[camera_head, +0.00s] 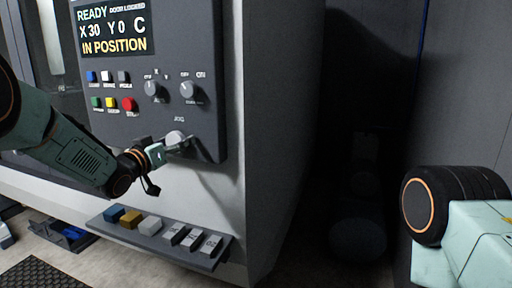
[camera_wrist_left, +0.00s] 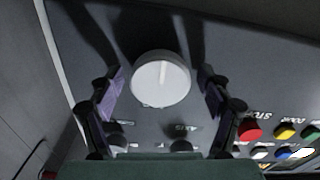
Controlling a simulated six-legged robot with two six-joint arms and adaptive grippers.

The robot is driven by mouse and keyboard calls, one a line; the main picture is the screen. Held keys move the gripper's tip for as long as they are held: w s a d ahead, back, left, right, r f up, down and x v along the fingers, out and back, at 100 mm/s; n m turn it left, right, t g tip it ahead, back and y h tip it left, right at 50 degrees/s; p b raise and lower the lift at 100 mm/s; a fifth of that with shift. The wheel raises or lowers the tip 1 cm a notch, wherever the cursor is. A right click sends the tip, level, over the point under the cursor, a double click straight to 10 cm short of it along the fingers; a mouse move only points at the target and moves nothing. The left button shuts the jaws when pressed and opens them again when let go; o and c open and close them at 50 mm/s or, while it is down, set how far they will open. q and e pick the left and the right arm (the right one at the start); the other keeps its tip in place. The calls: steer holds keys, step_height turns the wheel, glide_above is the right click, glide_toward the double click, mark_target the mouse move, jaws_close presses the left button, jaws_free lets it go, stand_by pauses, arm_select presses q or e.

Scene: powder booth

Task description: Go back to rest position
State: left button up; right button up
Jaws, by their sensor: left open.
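My left gripper (camera_head: 176,146) is at the lower part of the control panel (camera_head: 212,130), at the knob under the word JOG. The white round knob (camera_head: 174,136) sticks out of the dark panel and is partly covered by the gripper in the head view. In the left wrist view the knob (camera_wrist_left: 161,80) sits ahead between the two fingers of my left gripper (camera_wrist_left: 161,88). The fingers are spread, with a gap on each side of the knob. At the right of the head view part of my right arm shows, but its gripper does not.
The panel screen (camera_head: 112,30) reads READY and IN POSITION. Coloured buttons (camera_head: 128,104) and two selector knobs (camera_head: 187,90) lie above the gripper. A shelf (camera_head: 200,257) with several small blocks (camera_head: 150,226) juts out below. A dark gap is right of the machine.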

arm_select(q)
steer(key=shift+r+n, duration=0.1)
steer(key=shift+n, duration=0.4)
steer(key=shift+s+a, duration=0.25)
steer(key=shift+s, duration=0.15)
steer(key=shift+v, duration=2.3)
steer(key=shift+d, duration=0.1)
